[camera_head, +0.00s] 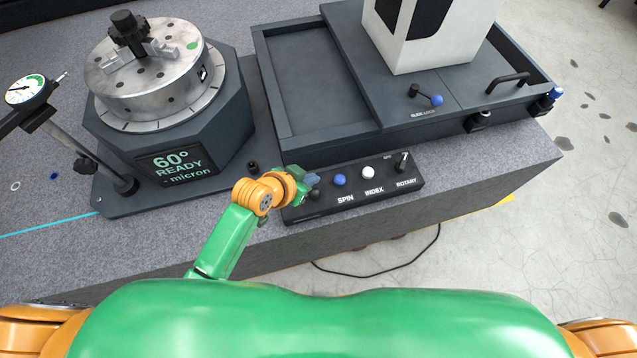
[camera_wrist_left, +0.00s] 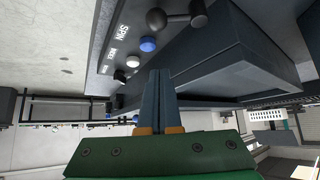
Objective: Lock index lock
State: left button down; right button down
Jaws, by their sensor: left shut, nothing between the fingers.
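The control panel (camera_head: 330,205) is a black box at the front of the granite bed, with SPIN, INDEX and ROTARY labels. It has a blue button (camera_head: 339,180), a white button (camera_head: 369,173) and a small rotary switch (camera_head: 403,160). My left gripper (camera_head: 312,180) is over the panel's left end, shut and empty, and partly covers what is there. In the left wrist view, its fingers (camera_wrist_left: 159,85) are together near the blue button (camera_wrist_left: 148,45), white button (camera_wrist_left: 132,62) and a dark ball-ended lever (camera_wrist_left: 176,19). I cannot tell whether they touch anything. My right gripper is out of view.
A rotary table (camera_head: 150,85) reading "60° READY" stands left, with a dial gauge (camera_head: 25,90) beside it. A dark slide unit (camera_head: 310,90) carries a white housing (camera_head: 435,45) and a blue-knobbed lever (camera_head: 427,97). Open floor lies right.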

pick_arm(q)
jog(key=shift+d, duration=0.1)
jog(key=shift+f, duration=0.15)
jog(key=b+x, duration=0.4)
jog(key=x, duration=0.6)
jog(key=shift+w+f+b, duration=0.1)
jog(key=shift+f+b, duration=0.2)
jog(key=shift+b, duration=0.05)
jog(key=s+p, duration=0.1)
jog(key=s+a+p, duration=0.2)
jog(key=shift+a+r, duration=0.15)
jog(key=shift+r, duration=0.1)
jog(key=shift+s+a+f, duration=0.15)
jog(key=shift+s, duration=0.2)
jog(key=shift+w+f, duration=0.1)
jog(key=shift+w, duration=0.05)
